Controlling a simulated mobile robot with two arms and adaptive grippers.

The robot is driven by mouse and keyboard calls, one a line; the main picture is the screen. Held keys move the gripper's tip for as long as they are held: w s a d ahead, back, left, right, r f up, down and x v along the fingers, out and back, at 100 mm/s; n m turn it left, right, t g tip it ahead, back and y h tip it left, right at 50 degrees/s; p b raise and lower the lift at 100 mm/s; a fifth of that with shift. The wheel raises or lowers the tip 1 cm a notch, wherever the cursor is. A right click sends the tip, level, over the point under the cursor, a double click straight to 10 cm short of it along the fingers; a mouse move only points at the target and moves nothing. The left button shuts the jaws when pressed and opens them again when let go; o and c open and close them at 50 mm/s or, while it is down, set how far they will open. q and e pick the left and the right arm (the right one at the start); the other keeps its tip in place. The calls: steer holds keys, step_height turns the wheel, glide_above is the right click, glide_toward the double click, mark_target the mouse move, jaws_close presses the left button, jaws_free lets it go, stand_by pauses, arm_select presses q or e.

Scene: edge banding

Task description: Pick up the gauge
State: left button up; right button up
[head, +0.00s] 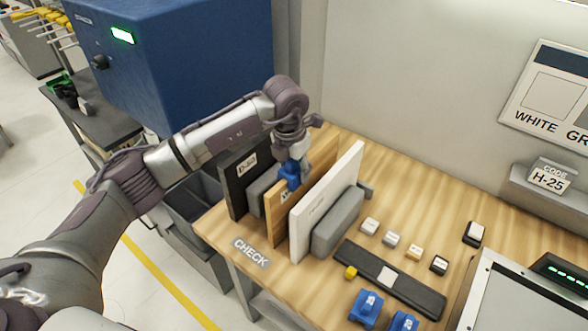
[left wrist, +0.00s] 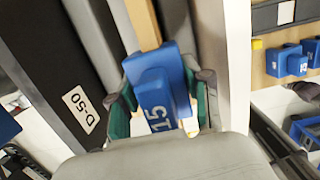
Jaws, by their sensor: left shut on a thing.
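A blue gauge marked 15 (left wrist: 155,88) sits between the fingers of my left gripper (left wrist: 163,105), which is shut on it. In the head view the gauge (head: 289,176) shows under my left gripper (head: 294,158), at the top edge of a wood-coloured panel (head: 275,214). I cannot tell whether the gauge touches that panel. Two more blue gauges (head: 366,306) (head: 403,321) stand at the table's front edge; they also show at the right of the left wrist view (left wrist: 286,61).
A dark strip (head: 405,287) and several small blocks (head: 391,239) lie to the right. A blue machine (head: 185,60) stands behind left.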

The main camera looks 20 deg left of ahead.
arm_select(q)
steer(key=shift+c, duration=0.4)
steer(key=shift+r+b, duration=0.45)
steer(key=shift+r, duration=0.05)
steer(key=r+b, duration=0.1)
steer(key=d+r+b, duration=0.1)
steer(key=r, duration=0.1)
steer(key=shift+d+r, duration=0.1)
steer(key=shift+r, duration=0.1)
steer(key=s+d+r+b, duration=0.2)
steer(key=d+r+b, duration=0.35)
steer(key=d, duration=0.45)
step_height(320, 180, up, 8)
steer(key=p, duration=0.5)
steer(key=shift+w+d, duration=0.2)
